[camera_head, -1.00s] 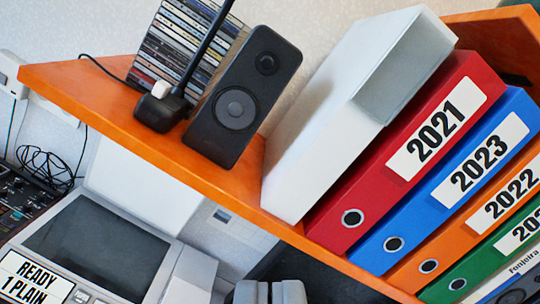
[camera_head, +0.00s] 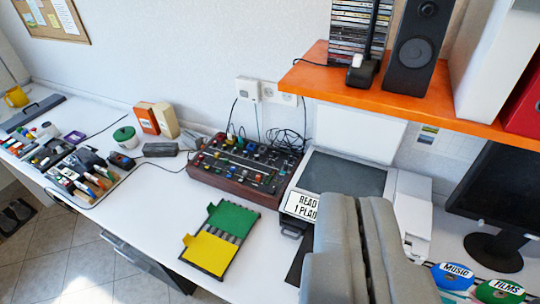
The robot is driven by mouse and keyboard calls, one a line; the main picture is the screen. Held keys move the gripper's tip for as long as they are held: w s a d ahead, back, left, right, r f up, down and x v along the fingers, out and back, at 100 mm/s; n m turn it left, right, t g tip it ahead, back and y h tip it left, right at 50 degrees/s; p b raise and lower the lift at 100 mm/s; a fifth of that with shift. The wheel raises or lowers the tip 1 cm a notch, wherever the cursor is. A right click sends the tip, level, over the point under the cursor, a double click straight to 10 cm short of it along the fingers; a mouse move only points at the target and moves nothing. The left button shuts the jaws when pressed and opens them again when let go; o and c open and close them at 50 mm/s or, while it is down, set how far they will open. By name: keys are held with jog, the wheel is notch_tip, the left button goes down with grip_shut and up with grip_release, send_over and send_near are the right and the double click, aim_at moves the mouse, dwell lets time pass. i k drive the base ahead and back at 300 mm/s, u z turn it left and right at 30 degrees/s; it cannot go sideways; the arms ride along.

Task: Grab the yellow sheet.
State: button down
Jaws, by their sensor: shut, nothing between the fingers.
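The yellow sheet (camera_head: 208,254) lies on the white desk near its front edge, left of centre. It is at the near end of a dark slotted holder, with a green sheet (camera_head: 233,220) at the far end. My gripper (camera_head: 358,205) shows at the bottom, right of centre, as two grey fingers close together. It is shut and empty, to the right of the yellow sheet and apart from it. It hides part of the desk and the printer-like device behind it.
A mixer box (camera_head: 245,168) with cables stands behind the sheets. A device with a "READ" label (camera_head: 301,206) stands to their right. An orange shelf (camera_head: 440,113) with a speaker (camera_head: 415,50) overhangs the right side. A monitor (camera_head: 495,190) is at far right.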

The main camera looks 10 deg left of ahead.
aim_at(206, 248)
jog(key=z, duration=1.9)
jog(key=k, duration=1.4)
jog(key=u, duration=1.9)
jog(key=i, duration=0.25)
jog(key=u, duration=0.15)
